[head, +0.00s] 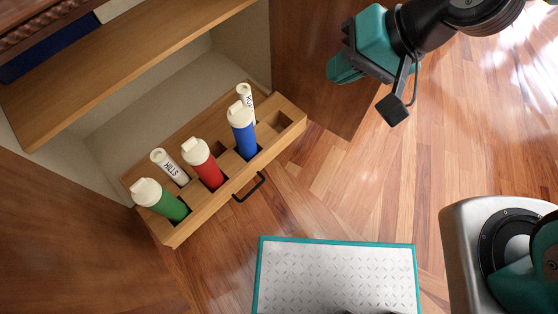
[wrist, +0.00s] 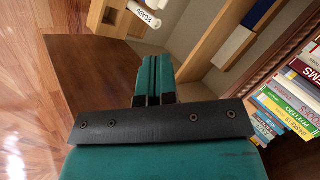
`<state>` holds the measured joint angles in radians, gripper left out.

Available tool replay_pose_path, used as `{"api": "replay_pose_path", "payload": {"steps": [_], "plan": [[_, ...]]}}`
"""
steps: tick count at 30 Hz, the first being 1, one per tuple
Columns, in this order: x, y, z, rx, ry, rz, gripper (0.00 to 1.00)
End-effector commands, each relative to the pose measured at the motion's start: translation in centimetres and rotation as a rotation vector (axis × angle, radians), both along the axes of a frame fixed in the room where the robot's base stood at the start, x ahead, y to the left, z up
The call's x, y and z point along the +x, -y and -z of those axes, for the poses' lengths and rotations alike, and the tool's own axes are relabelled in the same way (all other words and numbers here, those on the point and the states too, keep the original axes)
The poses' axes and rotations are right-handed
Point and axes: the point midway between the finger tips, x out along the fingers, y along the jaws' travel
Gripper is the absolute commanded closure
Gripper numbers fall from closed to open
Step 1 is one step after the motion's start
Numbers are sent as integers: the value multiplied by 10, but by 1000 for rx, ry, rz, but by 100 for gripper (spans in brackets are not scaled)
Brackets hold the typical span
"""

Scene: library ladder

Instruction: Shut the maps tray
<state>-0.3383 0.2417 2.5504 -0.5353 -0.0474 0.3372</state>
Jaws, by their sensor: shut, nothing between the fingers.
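The maps tray (head: 222,192) is a wooden drawer standing out from the low cabinet, with a black handle (head: 248,187) on its front. It holds a green tube (head: 160,201), a red tube (head: 203,162), a blue tube (head: 242,131) and white rolls, one labelled HILLS (head: 169,167). My gripper (head: 345,70) is shut and empty, up and right of the tray and apart from it, over the right cabinet door. In the wrist view my shut teal fingers (wrist: 154,75) point toward a white labelled roll (wrist: 146,14); only part of the tray shows there.
The left door (head: 80,235) and right door (head: 305,60) stand open on both sides of the tray. A wooden shelf (head: 120,65) is above it. A teal-edged textured platform (head: 335,275) is in front. Wooden floor between is clear. Books (wrist: 285,100) show in the wrist view.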

Motion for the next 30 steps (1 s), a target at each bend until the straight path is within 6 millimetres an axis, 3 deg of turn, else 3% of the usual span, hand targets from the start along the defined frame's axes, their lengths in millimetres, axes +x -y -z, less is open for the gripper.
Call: {"api": "replay_pose_path", "payload": {"steps": [1,12,15,18,21,30], "plan": [[4,-5,60,20,-23,48,100],[29,-22,299,173,-109,449,100],[31,-20,351,203,-121,544,100],[32,-18,388,226,-129,619,100],[32,-15,410,243,-130,669,100],[41,-25,433,255,-126,699,100]]}}
